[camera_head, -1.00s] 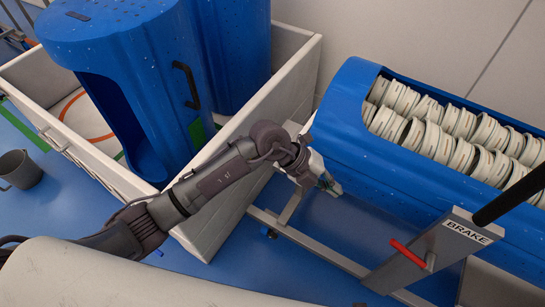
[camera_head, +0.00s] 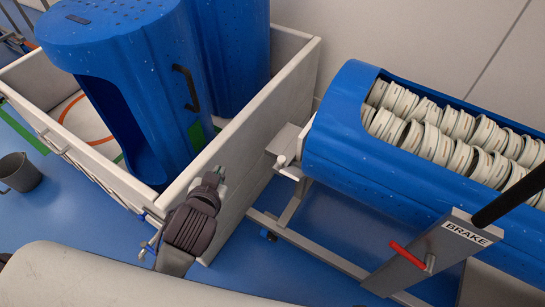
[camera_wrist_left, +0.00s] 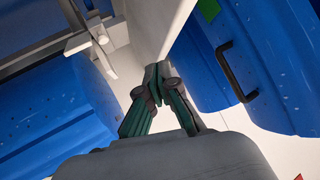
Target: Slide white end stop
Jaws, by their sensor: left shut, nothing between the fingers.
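The white end stop (camera_head: 285,142) is a pale plate with a small white knob, at the left end of the blue tub on the trolley. It also shows at the upper left of the left wrist view (camera_wrist_left: 84,42). My left gripper (camera_head: 217,173) is left of and below it in the head view, apart from it, close to the crate's near wall. In the left wrist view its green-padded fingers (camera_wrist_left: 157,84) are shut with nothing between them. My right gripper is in neither view.
The blue tub (camera_head: 335,135) holds several rows of white round containers. The trolley's brake plate (camera_head: 437,255) has a red lever. A pale crate (camera_head: 255,128) with tall blue tubs stands left. Blue floor is open between crate and trolley.

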